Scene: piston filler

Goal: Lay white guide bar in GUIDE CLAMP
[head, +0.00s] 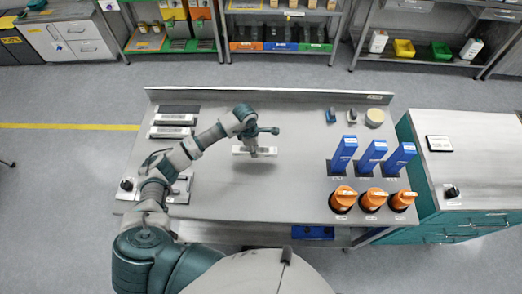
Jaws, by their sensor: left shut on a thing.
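A white guide bar (267,151) shows near the middle of the steel table, lying crosswise in the picture. My left gripper (254,149) comes over it from the left and is shut on it near its middle. A shadow lies on the table below, and the bar seems held a little above the surface. My right gripper is not in view. I cannot make out which thing is the guide clamp; the labels are too small to read.
Long flat fixtures (170,132) sit at the table's left. Blue upright blocks (372,155) and orange-topped parts (373,199) stand at the right. A raised ledge (270,96) runs along the back.

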